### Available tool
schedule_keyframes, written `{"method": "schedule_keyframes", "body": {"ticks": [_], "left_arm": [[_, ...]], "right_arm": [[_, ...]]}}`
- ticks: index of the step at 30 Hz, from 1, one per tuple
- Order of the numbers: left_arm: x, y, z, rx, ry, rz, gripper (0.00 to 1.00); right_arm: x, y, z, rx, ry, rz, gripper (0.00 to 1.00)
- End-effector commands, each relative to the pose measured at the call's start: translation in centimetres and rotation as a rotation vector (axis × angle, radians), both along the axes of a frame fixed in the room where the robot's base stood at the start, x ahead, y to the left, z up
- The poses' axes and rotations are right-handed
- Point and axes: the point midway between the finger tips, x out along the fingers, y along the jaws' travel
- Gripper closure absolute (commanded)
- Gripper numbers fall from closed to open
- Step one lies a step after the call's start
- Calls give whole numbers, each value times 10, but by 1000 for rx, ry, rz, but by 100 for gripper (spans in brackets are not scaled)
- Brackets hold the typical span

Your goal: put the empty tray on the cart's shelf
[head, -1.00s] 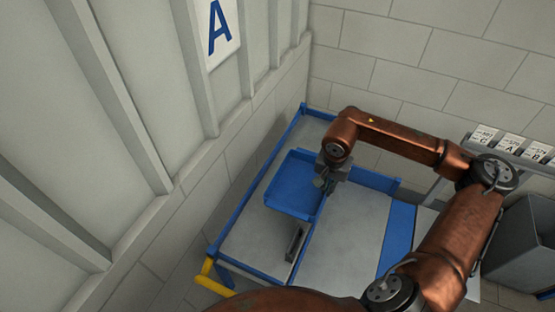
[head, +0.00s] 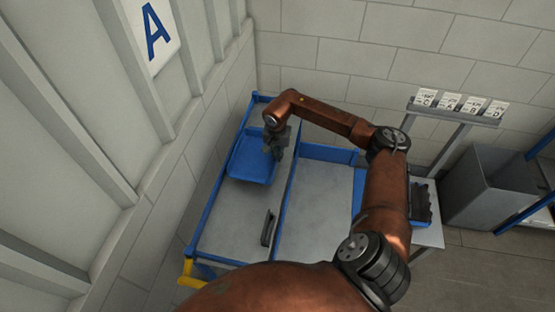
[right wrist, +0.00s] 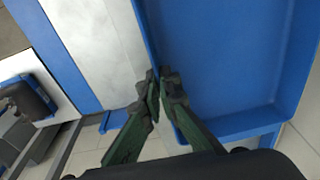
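The empty blue tray (head: 250,161) is over the far left part of the cart's grey shelf (head: 235,218). Its inside shows bare in the right wrist view (right wrist: 235,55). My right gripper (head: 275,150) is at the tray's right side. In the right wrist view its two dark fingertips (right wrist: 160,84) are closed on the tray's rim. I cannot tell whether the tray's bottom touches the shelf. My left gripper is not in view.
The cart has blue edges and a yellow handle corner (head: 188,272). A dark bracket (head: 267,228) stands on the shelf, in front of the tray. A grey bin (head: 485,185) and a sign rack (head: 460,118) are at the right. The ribbed wall is close on the left.

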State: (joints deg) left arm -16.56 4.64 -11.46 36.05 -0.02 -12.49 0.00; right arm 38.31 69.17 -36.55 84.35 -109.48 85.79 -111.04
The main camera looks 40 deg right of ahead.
Motion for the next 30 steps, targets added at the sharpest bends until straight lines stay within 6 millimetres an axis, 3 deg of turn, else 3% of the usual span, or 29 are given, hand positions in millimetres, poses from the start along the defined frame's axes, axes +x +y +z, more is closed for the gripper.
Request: {"method": "schedule_keyframes", "body": {"ticks": [11, 22, 30], "left_arm": [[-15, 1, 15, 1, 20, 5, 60], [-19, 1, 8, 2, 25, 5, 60], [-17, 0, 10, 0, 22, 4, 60]], "right_arm": [[5, -2, -35, 2, 1, -1, 100], [5, -3, -42, 0, -1, 0, 100], [5, -3, -41, 0, 0, 0, 79]]}}
